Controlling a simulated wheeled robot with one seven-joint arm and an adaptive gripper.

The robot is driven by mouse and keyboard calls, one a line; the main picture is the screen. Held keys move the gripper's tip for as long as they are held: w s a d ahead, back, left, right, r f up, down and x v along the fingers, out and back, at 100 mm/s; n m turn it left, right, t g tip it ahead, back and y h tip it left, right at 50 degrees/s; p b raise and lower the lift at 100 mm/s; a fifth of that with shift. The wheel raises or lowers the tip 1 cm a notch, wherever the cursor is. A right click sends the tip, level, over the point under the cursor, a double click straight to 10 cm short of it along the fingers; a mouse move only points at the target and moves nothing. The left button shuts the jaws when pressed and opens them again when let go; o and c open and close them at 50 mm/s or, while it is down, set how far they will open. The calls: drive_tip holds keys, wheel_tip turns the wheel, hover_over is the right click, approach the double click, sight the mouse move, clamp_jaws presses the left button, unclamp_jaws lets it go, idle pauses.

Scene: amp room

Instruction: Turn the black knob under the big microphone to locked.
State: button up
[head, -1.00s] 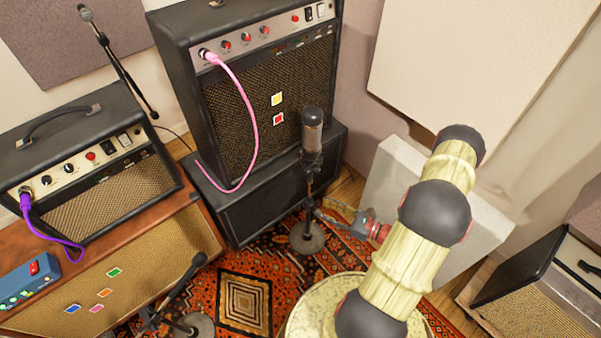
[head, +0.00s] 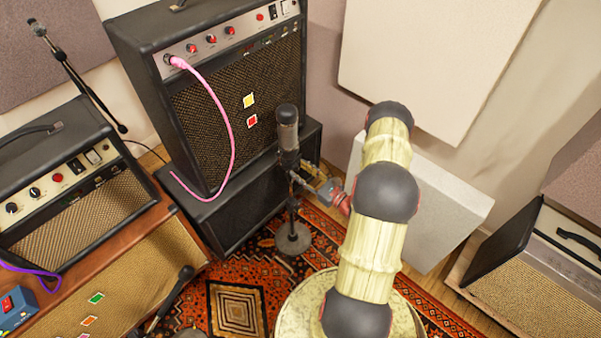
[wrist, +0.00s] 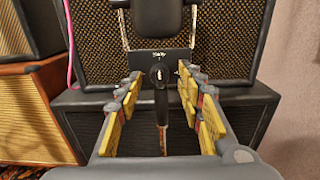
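The big microphone (head: 288,130) stands upright on its stand in front of the amp stack. Its dark body also fills the top middle of the wrist view (wrist: 155,18). Below it is a black bracket (wrist: 145,58) with a small white label too small to read with certainty. The black knob (wrist: 159,75) sits just under that label, with a light mark on its face. My gripper (wrist: 160,82) is open, with a yellow-and-grey finger on each side of the knob and visible gaps between. In the head view, my gripper (head: 306,183) is at the stand just below the microphone, hiding the knob.
The tall black amp (head: 235,110) and the cabinet under it (head: 245,210) stand close behind the microphone. A pink cable (head: 225,110) hangs on the amp. The round stand base (head: 293,239) rests on a patterned rug (head: 195,293). A grey panel (head: 440,215) stands right of my arm.

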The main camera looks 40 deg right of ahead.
drive_tip(key=shift+w, duration=0.25)
drive_tip(key=shift+c, duration=0.5)
clamp_jaws()
